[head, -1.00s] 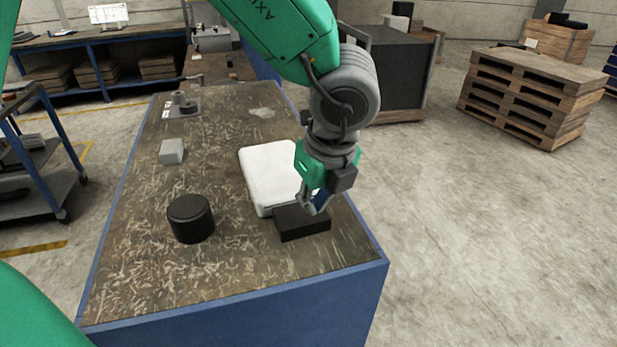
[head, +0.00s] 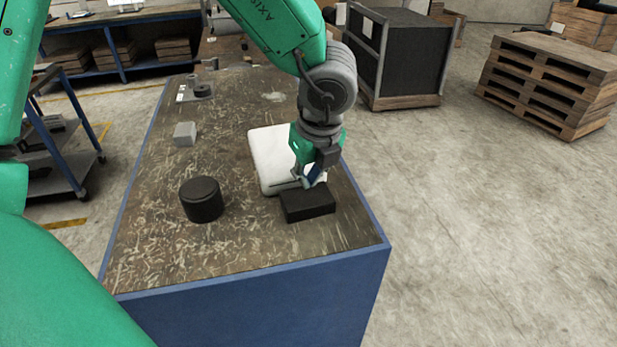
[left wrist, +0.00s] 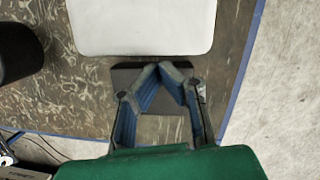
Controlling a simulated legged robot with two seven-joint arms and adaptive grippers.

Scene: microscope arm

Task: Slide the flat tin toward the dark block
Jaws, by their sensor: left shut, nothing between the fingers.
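The flat tin is a white, rounded rectangular box (head: 268,155) lying flat near the right edge of the bench. The dark block (head: 309,206) is a low black slab just on its near side. In the left wrist view the tin (left wrist: 145,25) lies at the top and the block (left wrist: 151,103) below it, with a narrow strip between them. My left gripper (head: 309,185) is shut and empty, pointing down over the block's far edge by the tin's near right corner. Whether it touches either is unclear. The gripper (left wrist: 172,68) partly hides the block. My right gripper is out of view.
A black cylinder (head: 201,200) stands left of the block, and a small grey block (head: 185,134) lies farther back. A grey fixture (head: 200,91) sits at the far left. The bench top (head: 190,255) is bare in front, with its blue edge close right of the block.

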